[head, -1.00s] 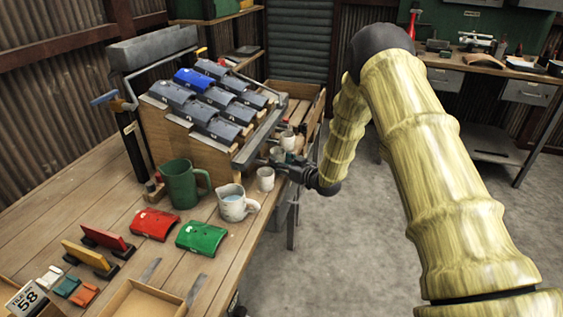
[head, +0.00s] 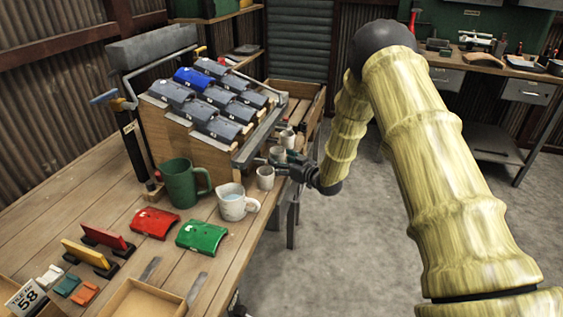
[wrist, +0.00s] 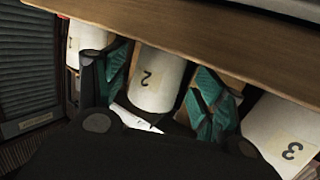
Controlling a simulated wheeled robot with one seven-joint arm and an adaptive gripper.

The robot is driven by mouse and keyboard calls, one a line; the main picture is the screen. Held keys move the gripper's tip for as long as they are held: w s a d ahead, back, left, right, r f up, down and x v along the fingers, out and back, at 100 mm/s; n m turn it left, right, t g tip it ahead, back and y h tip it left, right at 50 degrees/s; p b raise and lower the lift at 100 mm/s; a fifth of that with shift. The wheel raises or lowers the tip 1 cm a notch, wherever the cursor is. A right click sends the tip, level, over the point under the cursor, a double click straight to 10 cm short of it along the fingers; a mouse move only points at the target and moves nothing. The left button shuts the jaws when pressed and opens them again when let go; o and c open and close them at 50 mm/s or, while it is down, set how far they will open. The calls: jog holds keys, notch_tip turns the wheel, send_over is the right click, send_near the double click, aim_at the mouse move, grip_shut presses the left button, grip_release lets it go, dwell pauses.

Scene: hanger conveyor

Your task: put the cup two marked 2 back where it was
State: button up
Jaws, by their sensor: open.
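The white cup two (wrist: 157,78), marked 2, is in the middle of the wrist view, between the two teal-padded fingers of my gripper (wrist: 163,85). The fingers are open, one on each side of the cup; I cannot tell whether either touches it. In the head view my gripper (head: 279,162) is at the row of small cups by the bench's right edge. Cup two (head: 277,154) appears to be the middle one there, partly hidden by the gripper. The cup's base and what it stands on are unclear.
A cup marked 3 (wrist: 283,135) is close on the right in the wrist view; another white cup (wrist: 88,38) is at the left. A wooden edge (wrist: 190,45) runs above them. The sloped rack (head: 215,105), green mug (head: 182,185) and speckled jug (head: 233,204) stand nearby.

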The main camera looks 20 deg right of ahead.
jog(key=v, duration=1.1)
jog(key=s+a+f+m+g+h, duration=0.2)
jog(key=s+a+f+g, duration=0.1)
jog(key=s+f, duration=0.7)
jog(key=s+a+f+m+g+h, duration=0.1)
jog(key=s+a+f+g+h, duration=0.15)
jog(key=s+f, duration=0.8)
jog(key=s+a+f+g, duration=0.1)
jog(key=s+f+g, duration=0.2)
jog(key=s, duration=0.7)
jog(key=s+a+f+m+g+h, duration=0.1)
jog(key=s+f+g, duration=0.2)
jog(key=s, duration=0.8)
jog(key=s+a+f+m+g+h, duration=0.1)
jog(key=s+f+g, duration=0.2)
jog(key=s, duration=0.7)
jog(key=shift+s+f+b, duration=0.4)
jog(key=shift+f, duration=0.15)
